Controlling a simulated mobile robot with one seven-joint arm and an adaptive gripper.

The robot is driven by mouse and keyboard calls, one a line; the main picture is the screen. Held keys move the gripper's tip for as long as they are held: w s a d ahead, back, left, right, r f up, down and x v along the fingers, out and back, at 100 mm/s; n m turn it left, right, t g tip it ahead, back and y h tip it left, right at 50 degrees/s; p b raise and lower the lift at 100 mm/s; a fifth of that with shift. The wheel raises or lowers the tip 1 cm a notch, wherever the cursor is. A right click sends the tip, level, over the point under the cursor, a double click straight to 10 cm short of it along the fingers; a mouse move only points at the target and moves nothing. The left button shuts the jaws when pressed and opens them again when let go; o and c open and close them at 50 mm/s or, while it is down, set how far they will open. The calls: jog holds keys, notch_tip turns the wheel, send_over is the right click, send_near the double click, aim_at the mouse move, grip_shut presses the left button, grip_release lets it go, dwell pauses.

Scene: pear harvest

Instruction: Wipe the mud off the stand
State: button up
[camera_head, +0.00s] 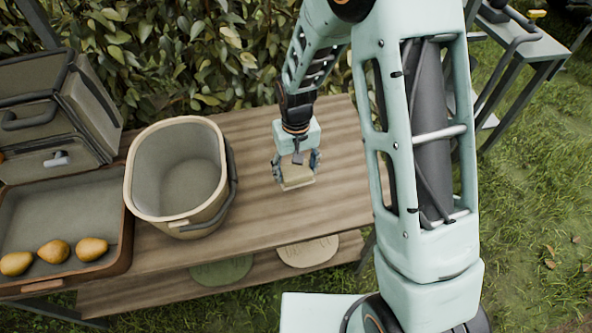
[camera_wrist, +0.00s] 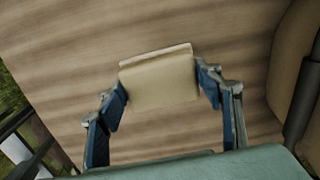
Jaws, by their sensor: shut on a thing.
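My gripper (camera_head: 297,168) is shut on a pale tan sponge-like block (camera_head: 298,179), over the middle right of the wooden stand (camera_head: 250,215). In the wrist view the block (camera_wrist: 160,84) sits between the two blue-grey fingers, with the striped wood of the stand (camera_wrist: 70,60) behind it. I cannot tell whether the block touches the wood or is just above it. I see no clear mud patch on the visible wood; the block and gripper hide part of the surface.
A beige bucket (camera_head: 131,190) stands left of my gripper. Further left are a tray (camera_head: 122,262) with three yellow pears (camera_head: 53,251) and a grey-green case (camera_head: 92,100). A lower shelf holds two flat oval pieces (camera_head: 308,251). Leafy hedge (camera_head: 200,50) stands behind. The stand's right end is clear.

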jog(key=shift+r+p, duration=1.05)
jog(key=shift+r, duration=0.45)
jog(key=shift+d, duration=0.1)
